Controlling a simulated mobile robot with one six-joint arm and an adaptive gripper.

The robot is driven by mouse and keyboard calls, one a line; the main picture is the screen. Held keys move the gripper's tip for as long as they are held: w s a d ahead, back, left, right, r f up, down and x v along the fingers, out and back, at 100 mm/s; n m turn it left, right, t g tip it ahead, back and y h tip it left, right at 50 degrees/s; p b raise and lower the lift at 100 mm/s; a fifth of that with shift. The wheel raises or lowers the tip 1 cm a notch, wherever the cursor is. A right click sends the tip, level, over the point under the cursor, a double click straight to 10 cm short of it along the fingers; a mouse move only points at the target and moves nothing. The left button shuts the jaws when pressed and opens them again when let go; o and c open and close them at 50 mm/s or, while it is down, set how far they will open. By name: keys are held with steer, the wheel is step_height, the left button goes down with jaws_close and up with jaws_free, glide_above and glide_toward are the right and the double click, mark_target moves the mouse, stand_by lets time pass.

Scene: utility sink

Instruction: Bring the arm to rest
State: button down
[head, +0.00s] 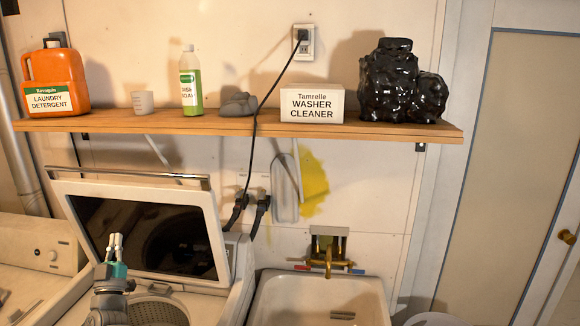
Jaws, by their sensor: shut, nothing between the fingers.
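My gripper (116,245) is at the lower left of the head view, pointing up, with its light fingers close together and nothing between them. It stands in front of the open washer (235,290), overlapping the lower left part of its raised lid (215,228) and dark glass. Whether it touches the washer cannot be told from this view. My wrist below it shows at the bottom edge; the rest of the arm is out of view.
A wooden shelf (190,124) above holds an orange detergent jug (53,82), green soap bottle (191,85), washer cleaner box (312,104) and black bag (395,85). A sink (315,295) with a brass faucet (328,252) stands right of the washer. A black cord (263,100) hangs down the wall.

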steer(key=w+d+f+n+g+y, duration=0.4)
steer(key=w+d+g+y, duration=0.1)
steer(key=w, duration=0.2)
steer(key=w+d+f+g+h+b, duration=0.15)
steer(key=w+d+f+g, duration=0.3)
steer(key=d+f, duration=0.55)
steer(key=w+d+f+g+h, duration=0.25)
steer(key=d+f+g, duration=0.35)
steer(key=d, duration=0.8)
steer(key=s+d+f+m+g+h, duration=0.25)
steer(key=d+f, duration=0.25)
steer(key=d, duration=0.4)
steer(key=s+d+f+m+g+h, duration=0.2)
steer(key=s+d+f, duration=0.2)
steer(key=d, duration=0.6)
steer(key=s+d+f+m+g+h, duration=0.2)
steer(key=s+d+f+m+g, duration=0.1)
steer(key=s+d, duration=0.8)
steer(key=d+m+g, duration=0.1)
steer(key=d+g, duration=0.1)
steer(key=d, duration=0.1)
steer(key=shift+s, duration=0.3)
steer(key=shift+a+f, duration=0.1)
